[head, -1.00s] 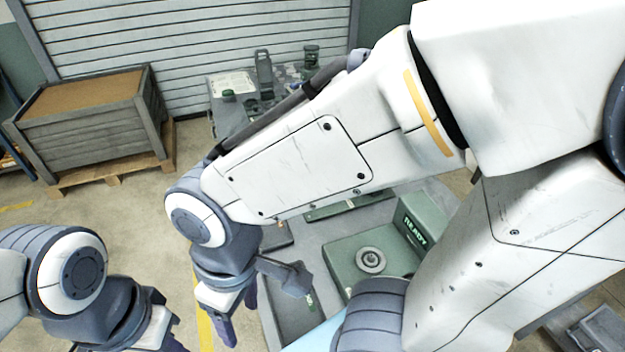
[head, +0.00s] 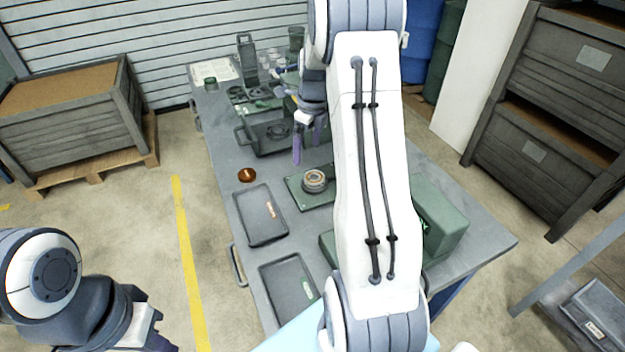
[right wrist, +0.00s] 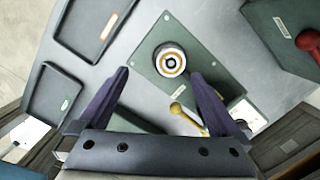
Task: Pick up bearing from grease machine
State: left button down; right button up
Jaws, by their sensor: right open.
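A round bearing (head: 314,180) with a brass-coloured inner ring sits on a flat green plate (head: 297,194) on the table. In the right wrist view the bearing (right wrist: 170,62) is near the top middle of the green plate (right wrist: 205,50). My right gripper (head: 309,150) is open and empty, above the table and just behind the bearing in the head view. In the right wrist view its purple fingers (right wrist: 159,78) are spread, with the bearing between and beyond the tips. My left gripper (head: 160,343) is at the bottom left, mostly cut off.
Two dark trays (head: 261,216) lie on the left of the table (head: 235,160), with a brown disc (head: 247,175) behind them. A green machine (head: 440,222) is partly hidden by my right arm. A yellow-knobbed lever (right wrist: 178,108) and a red knob (right wrist: 308,40) show in the wrist view.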

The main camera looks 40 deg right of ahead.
jog(key=d+f+m, duration=0.2)
jog(key=d, duration=0.2)
send_over(314, 177)
jog(key=f, duration=0.2)
jog(key=f+p, duration=0.1)
jog(key=f, duration=0.1)
jog(key=shift+s+d, duration=0.25)
jog(key=shift+d, duration=0.1)
jog(key=shift+a+f+p, duration=0.1)
jog(key=shift+f+p, duration=0.2)
jog(key=shift+f, duration=0.3)
notch_tip(314, 177, down, 4)
jog(key=shift+a+r+p, duration=0.15)
jog(key=shift+r+p, duration=0.05)
jog(key=shift+p, duration=0.4)
jog(key=shift+w+f, duration=0.1)
jog(key=shift+f, duration=0.3)
jog(key=c, duration=1.5)
